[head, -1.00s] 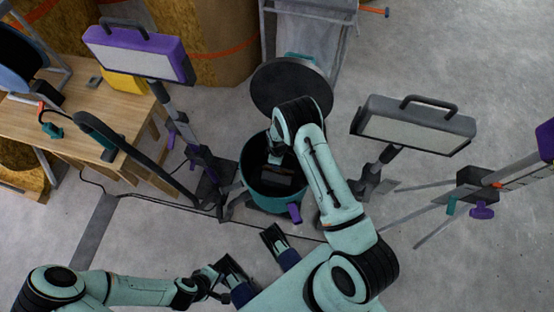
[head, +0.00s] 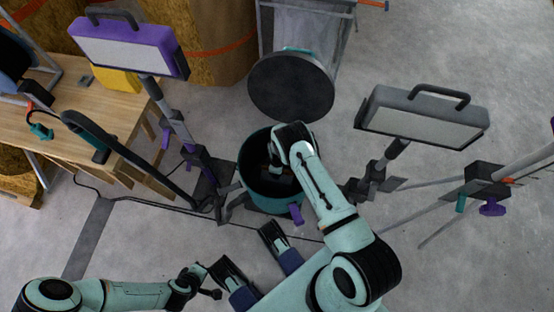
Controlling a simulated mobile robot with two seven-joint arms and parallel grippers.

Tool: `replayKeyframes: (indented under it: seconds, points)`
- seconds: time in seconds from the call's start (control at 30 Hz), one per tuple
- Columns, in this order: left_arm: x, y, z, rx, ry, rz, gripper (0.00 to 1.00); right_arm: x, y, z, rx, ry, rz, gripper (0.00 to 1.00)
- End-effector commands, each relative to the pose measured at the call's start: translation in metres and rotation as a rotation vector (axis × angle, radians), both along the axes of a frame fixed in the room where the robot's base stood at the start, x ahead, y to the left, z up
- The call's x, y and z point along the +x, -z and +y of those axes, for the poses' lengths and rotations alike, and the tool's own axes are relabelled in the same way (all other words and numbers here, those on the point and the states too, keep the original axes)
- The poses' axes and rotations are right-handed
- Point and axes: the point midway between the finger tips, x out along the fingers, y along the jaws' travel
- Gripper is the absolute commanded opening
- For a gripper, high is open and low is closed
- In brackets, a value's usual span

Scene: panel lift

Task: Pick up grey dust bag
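A teal open drum (head: 252,190) stands on the floor in the middle of the head view. My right arm reaches down into it, and the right gripper (head: 278,172) is inside the drum, mostly hidden by my own wrist. Dark grey shapes show inside beside the wrist, but I cannot tell a grey dust bag from the gripper there. Whether the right gripper's fingers are open or shut does not show. My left gripper (head: 210,281) is low and left of the drum, with its fingers apart and nothing between them.
A round dark lid (head: 291,88) is behind the drum. A purple work lamp (head: 128,45) stands left and a grey work lamp (head: 424,117) right. A black hose (head: 128,158) runs beside the wooden workbench (head: 40,122). Open floor (head: 440,50) lies at the back right.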

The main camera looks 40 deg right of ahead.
Motion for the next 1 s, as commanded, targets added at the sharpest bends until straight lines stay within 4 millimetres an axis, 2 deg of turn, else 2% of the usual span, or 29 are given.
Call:
replayKeyframes:
  seconds: [0.2, 0.27, 0.33, 0.37, 1.0]
  points:
    - [0.0008, -0.0004, 0.0002, 0.001, -0.001, -0.002, 0.0, 0.0002, 0.0002, -0.0003, -0.001, 0.0, -0.001, 0.41]
    - [0.0007, -0.0004, 0.0002, 0.001, -0.001, -0.002, 0.0, 0.0002, 0.0001, -0.0003, -0.001, 0.0, -0.001, 0.24]
    - [0.0006, -0.0004, 0.0001, 0.001, -0.001, -0.002, 0.0, 0.0002, 0.0001, -0.0002, -0.001, 0.0, -0.001, 0.02]
    - [0.0006, -0.0003, 0.0001, 0.001, -0.001, -0.002, 0.0, 0.0002, 0.0001, -0.0002, -0.001, 0.0, -0.001, 0.0]
    - [0.0002, 0.0, -0.0002, 0.0, 0.0, -0.001, 0.0, -0.0002, 0.0009, 0.0001, -0.001, 0.0, -0.001, 0.0]
